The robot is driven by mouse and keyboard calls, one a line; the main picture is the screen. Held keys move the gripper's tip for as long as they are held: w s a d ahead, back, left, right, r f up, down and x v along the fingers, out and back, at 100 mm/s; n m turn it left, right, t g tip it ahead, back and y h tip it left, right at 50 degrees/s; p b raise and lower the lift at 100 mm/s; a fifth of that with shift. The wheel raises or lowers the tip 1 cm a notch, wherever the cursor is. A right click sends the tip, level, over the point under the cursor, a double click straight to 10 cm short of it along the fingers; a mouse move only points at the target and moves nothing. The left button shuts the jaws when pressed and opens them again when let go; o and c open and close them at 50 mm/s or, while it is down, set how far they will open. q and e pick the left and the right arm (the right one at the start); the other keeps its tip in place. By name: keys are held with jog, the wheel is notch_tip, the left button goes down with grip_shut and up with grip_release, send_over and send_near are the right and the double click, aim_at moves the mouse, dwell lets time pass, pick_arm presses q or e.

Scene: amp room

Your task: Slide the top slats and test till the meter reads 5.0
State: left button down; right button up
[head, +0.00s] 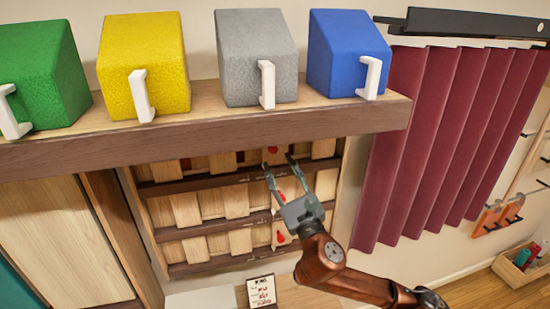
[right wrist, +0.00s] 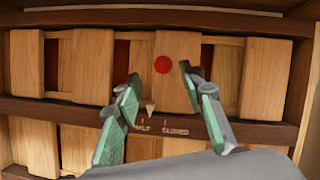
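The top row of light wooden slats sits in a dark wooden frame (head: 200,183) under a shelf. In the right wrist view, one top slat (right wrist: 174,92) bears a red dot (right wrist: 163,64), and a small pointer (right wrist: 150,107) is near the "HALF" mark on the rail (right wrist: 65,110). "CLOSED" is printed to the right. Dark red gaps show between several top slats. My right gripper (head: 279,163) is open, its fingertips in front of the red-dotted slat, one on each side in the right wrist view (right wrist: 159,73). Contact cannot be told. No meter can be made out. My left gripper is out of view.
The shelf (head: 190,130) above carries green (head: 45,75), yellow (head: 150,55), grey (head: 250,45) and blue (head: 340,45) boxes with white handles. Lower slat rows also bear red marks. A maroon curtain (head: 430,140) hangs at right. A card (head: 261,290) stands below.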

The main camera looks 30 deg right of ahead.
aim_at(274, 152)
jog(key=shift+s+a+f, duration=0.15)
jog(key=shift+s, duration=0.15)
jog(key=w+m+h+b, duration=0.1)
jog(key=m+h+b, duration=0.1)
jog(key=m, duration=0.1)
jog(key=w+d+r+m+g+h+b, duration=0.1)
jog(key=w+m+b, duration=0.1)
jog(key=m+b, duration=0.1)
jog(key=w+r+m+h+b, duration=0.1)
jog(key=w+m+h+b, duration=0.1)
jog(key=m, duration=0.2)
jog(key=shift+w+d+r+m+g+h, duration=0.15)
jog(key=shift+w+d+m+g+h, duration=0.15)
jog(key=shift+m+g, duration=0.1)
jog(key=shift+w+d+r, duration=0.15)
jog(key=shift+w+d, duration=0.05)
jog(key=shift+w, duration=0.4)
jog(key=shift+c, duration=0.4)
